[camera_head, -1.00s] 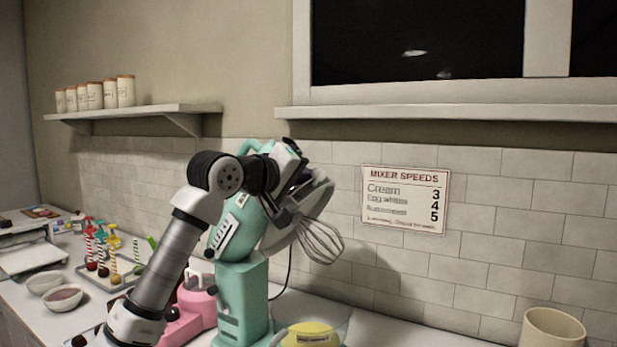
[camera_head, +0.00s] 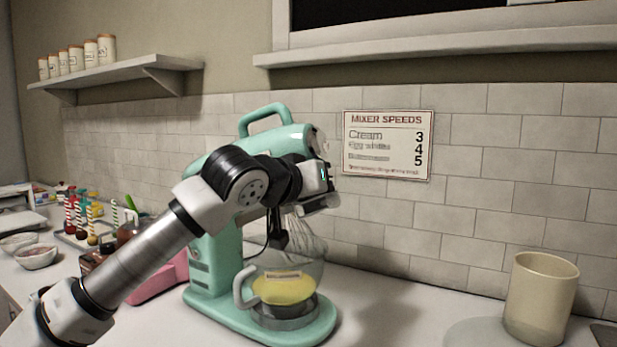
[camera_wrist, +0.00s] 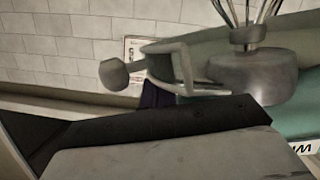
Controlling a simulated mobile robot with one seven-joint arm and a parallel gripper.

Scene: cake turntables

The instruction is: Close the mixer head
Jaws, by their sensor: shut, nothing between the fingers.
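The teal stand mixer (camera_head: 215,250) stands on the counter. Its head (camera_head: 285,138), with a handle on top, slopes up toward its front, so it looks still partly raised. The whisk (camera_head: 308,240) hangs at a slant, its lower end at the glass bowl (camera_head: 318,268) of yellow batter. My gripper (camera_head: 326,203) is shut and empty at the near front side of the head; my arm hides much of the head, and I cannot tell whether they touch. In the wrist view the whisk (camera_wrist: 245,12) and its grey hub (camera_wrist: 250,75) are close.
A cream canister (camera_head: 541,300) stands at the right on the counter. A pink appliance (camera_head: 160,278) is behind my arm, left of the mixer. Cake pops (camera_head: 80,225) and bowls (camera_head: 36,257) are at the far left.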

